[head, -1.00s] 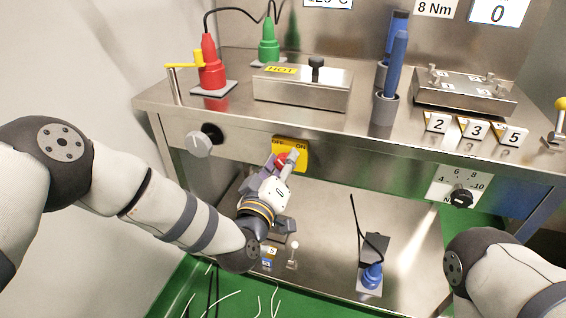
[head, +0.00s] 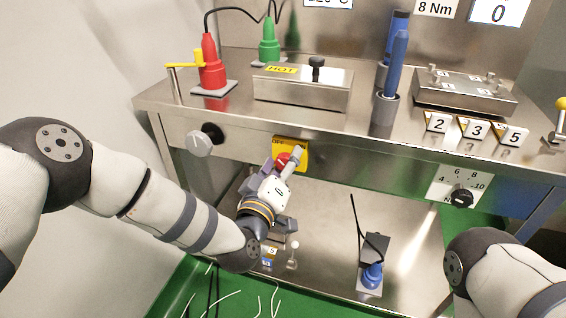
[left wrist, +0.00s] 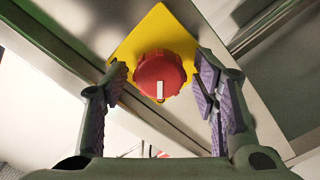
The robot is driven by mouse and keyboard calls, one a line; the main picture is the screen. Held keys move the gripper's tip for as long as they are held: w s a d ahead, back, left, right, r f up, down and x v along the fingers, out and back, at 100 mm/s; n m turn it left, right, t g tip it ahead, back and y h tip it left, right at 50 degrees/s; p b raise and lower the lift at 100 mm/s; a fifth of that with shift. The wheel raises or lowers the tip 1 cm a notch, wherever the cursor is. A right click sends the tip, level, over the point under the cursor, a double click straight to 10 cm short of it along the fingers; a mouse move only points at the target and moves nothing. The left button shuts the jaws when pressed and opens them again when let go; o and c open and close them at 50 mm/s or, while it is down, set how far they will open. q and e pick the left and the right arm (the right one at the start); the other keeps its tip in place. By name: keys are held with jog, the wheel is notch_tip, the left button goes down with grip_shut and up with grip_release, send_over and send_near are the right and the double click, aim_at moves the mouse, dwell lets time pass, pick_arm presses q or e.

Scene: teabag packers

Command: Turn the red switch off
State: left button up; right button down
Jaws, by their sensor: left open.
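The red switch (left wrist: 160,72) is a round red knob with a white mark, on a yellow plate (left wrist: 185,35) fixed to the bench front. In the left wrist view the white mark points toward the bottom of the picture. In the head view the red switch (head: 283,160) is partly hidden by my left gripper (head: 278,165), and the plate (head: 302,147) shows behind it. In the left wrist view my left gripper (left wrist: 160,95) is open, with one purple-padded finger on each side of the knob and gaps to both. My right gripper is not in view.
A grey knob (head: 200,144) sticks out of the bench front left of the plate. A dial (head: 461,198) is farther right. On the bench top (head: 215,110) stand a red tool (head: 211,65), a metal box (head: 303,90) and blue tools (head: 393,65). A blue plug-like item (head: 371,276) stands on the lower shelf.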

pick_arm(q)
jog(key=v, duration=1.2)
jog(key=s+a+f+m+g+p, duration=0.35)
jog(key=s+f+g+p, duration=0.25)
jog(key=s+f+g, duration=0.65)
jog(key=s+a+r+g+y+p, duration=0.1)
jog(key=s+a, duration=0.4)
jog(key=s, duration=0.5)
jog(key=s+a+r+m+g+y+p, duration=0.1)
jog(key=s+a, duration=0.4)
jog(key=s, duration=0.6)
jog(key=s+a+r+g+y+p, duration=0.1)
jog(key=s+a+g+y+p, duration=0.2)
jog(key=s, duration=0.7)
jog(key=shift+s+a+r+m+g+y+p, duration=0.25)
jog(key=shift+a+m+g+y+p, duration=0.1)
jog(key=shift+a+g, duration=0.7)
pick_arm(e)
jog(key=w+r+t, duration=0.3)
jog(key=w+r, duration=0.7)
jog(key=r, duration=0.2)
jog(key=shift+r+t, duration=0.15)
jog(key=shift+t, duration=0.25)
